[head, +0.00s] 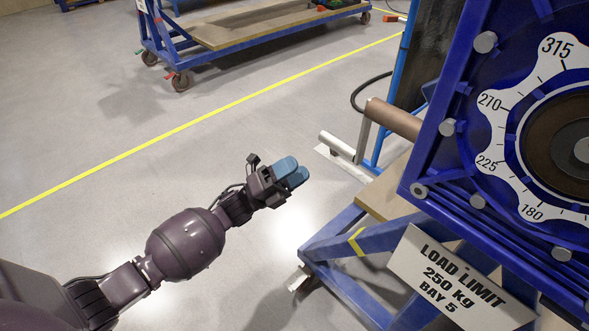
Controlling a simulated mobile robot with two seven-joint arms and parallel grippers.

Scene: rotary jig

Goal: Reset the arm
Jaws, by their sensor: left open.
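My left arm comes in from the lower left, and its gripper (292,173) with blue fingertips is open and empty over the grey floor. It is apart from the blue rotary jig (440,172), which fills the right side. The jig carries a white dial ring (497,122) marked 180, 225, 270 and 315 around a dark round hub (565,140). A brown cylinder (393,118) sticks out to the left of the jig, to the right of my gripper. My right gripper is not in view.
A white sign (455,283) reading "LOAD LIMIT 250 kg BAY 5" hangs on the blue base frame (345,290). A blue wheeled cart (215,38) stands at the back. A yellow line (200,118) crosses the floor.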

